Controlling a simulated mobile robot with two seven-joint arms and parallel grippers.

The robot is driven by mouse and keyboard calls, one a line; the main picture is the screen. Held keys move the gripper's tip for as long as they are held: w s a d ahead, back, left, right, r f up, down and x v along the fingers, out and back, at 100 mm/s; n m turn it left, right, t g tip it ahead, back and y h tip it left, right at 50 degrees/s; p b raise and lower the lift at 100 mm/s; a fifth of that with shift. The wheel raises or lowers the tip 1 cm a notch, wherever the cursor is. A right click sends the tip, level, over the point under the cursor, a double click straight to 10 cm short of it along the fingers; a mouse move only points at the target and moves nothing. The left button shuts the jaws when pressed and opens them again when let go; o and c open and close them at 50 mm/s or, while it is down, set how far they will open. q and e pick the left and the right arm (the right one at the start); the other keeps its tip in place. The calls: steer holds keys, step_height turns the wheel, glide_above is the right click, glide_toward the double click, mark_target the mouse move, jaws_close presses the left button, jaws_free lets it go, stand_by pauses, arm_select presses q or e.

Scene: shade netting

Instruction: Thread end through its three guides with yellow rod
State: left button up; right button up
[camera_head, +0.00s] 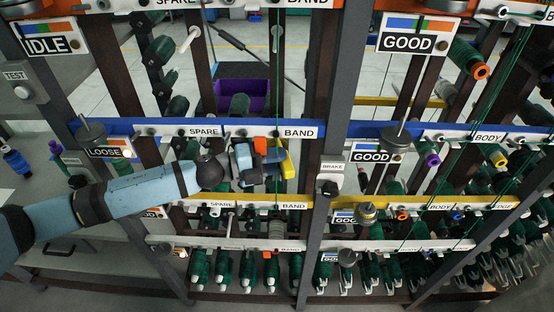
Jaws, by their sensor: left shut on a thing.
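My left arm comes in from the left, and my left gripper (277,163) is in front of the rack, just below the blue rail's BAND label (300,132). It is shut on a yellow piece (288,164); whether this is the yellow rod I cannot tell. An orange part shows beside it. A thin green thread (278,75) runs down from the top to the blue rail, behind or beside the gripper. The thread's end and the small guides near the gripper are too small or hidden to make out. My right gripper is not in view.
A yellow rail (250,204) and a white rail (222,243) run below the gripper. A dark upright with a BRAKE box (332,178) stands close to its right. More green threads (490,110) and several green bobbins fill the right side. A purple bin (240,90) stands behind.

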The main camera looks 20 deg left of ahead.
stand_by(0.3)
arm_select(q)
steer(key=s+d, duration=0.3)
steer(key=s, duration=1)
steer(key=shift+s+d+p, duration=0.25)
steer(key=shift+d+p, duration=0.1)
steer(key=shift+d, duration=0.05)
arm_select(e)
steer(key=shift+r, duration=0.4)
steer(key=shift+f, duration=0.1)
